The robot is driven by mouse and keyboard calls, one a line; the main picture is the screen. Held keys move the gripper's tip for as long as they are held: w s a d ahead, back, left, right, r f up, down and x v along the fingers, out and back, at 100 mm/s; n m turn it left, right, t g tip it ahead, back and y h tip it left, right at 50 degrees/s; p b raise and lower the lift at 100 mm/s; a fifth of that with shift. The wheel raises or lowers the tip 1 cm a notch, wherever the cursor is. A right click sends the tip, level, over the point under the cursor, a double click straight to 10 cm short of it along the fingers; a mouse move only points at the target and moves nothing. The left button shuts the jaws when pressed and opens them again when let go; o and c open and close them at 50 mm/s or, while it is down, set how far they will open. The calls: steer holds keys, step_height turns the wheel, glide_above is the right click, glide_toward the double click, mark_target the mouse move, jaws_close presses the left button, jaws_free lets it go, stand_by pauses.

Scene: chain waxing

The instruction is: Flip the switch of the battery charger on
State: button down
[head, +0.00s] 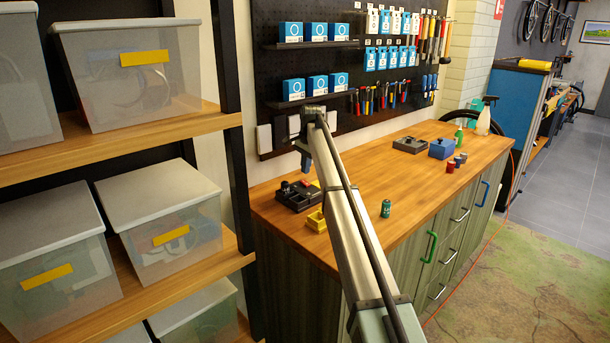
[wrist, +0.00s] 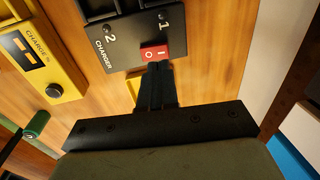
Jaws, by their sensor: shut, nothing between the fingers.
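The black battery charger (wrist: 122,45), marked CHARGER with slots 1 and 2, lies on the wooden counter in the wrist view. Its red rocker switch (wrist: 153,52), marked O and I, is at its near edge. In the head view the charger (head: 296,198) is at the counter's near left end. My gripper (wrist: 155,68) is shut and empty. Its fingertips are right at the switch's near edge and overlap it slightly in the picture; I cannot tell if they touch. Which way the rocker is tilted is unclear. In the head view my arm hides part of this area.
A yellow charge meter (wrist: 42,62) lies left of the charger, with a green battery (wrist: 37,125) near it. Another green cylinder (head: 386,208) stands on the counter (head: 375,165). A blue box (head: 442,149) and a dark tray (head: 409,145) are farther back. The pegboard wall rises behind.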

mark_target(309, 184)
step_height(309, 184, up, 10)
steer(key=d, duration=0.1)
steer(key=shift+s, duration=0.45)
steer(key=shift+d, duration=0.1)
